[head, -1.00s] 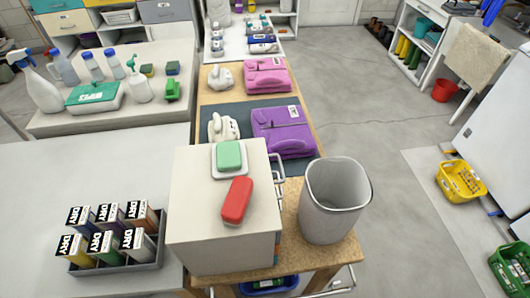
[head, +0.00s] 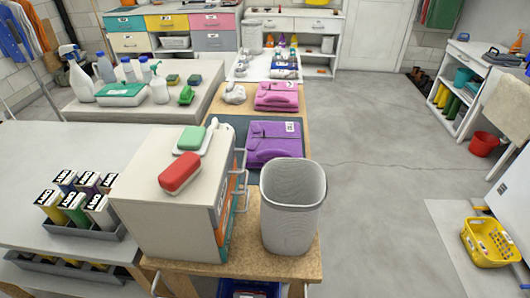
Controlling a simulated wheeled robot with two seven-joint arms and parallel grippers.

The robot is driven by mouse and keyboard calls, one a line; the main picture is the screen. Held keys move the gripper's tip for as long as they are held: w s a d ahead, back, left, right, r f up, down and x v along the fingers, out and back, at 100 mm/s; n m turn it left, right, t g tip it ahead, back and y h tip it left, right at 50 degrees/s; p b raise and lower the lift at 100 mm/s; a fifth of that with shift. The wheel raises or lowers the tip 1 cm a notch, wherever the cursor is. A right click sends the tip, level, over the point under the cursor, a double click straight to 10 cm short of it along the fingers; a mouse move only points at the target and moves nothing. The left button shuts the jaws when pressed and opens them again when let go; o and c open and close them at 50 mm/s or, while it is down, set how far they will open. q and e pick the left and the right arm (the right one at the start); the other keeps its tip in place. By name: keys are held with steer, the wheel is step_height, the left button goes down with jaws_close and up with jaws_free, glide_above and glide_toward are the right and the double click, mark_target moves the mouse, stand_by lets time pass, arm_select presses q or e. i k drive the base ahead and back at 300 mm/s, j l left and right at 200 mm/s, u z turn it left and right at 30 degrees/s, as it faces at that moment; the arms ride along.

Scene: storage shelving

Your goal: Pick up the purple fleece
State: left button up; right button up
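The purple fleece (head: 274,140) lies folded with a small white tag on a dark mat, on the wooden bench in the middle of the head view. Its lower right edge is close behind the grey bin. A similar pink folded fleece (head: 277,97) lies farther back on the same bench. Neither of my grippers shows in the head view.
Open floor (head: 380,180) is to the right, with a yellow basket (head: 490,242) beyond.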

mark_target(283, 139)
steer(key=l+u, duration=0.35)
steer(key=l, duration=0.25)
steer(key=l+u, duration=0.4)
steer(key=l, duration=0.25)
steer(key=k+l+u, duration=0.1)
steer(key=l+u, duration=0.25)
steer(key=l, duration=0.25)
steer(key=i+l+u, duration=0.2)
steer(key=l+u, duration=0.3)
steer(key=l, duration=0.3)
steer(key=l+u, duration=0.45)
steer(key=l, duration=0.35)
steer(key=l+u, duration=0.5)
steer(key=l, duration=0.35)
steer(key=i+l+u, duration=0.15)
steer(key=l+u, duration=0.3)
steer(key=l, duration=0.3)
steer(key=l+u, duration=0.4)
steer(key=l, duration=0.35)
steer(key=i, duration=0.05)
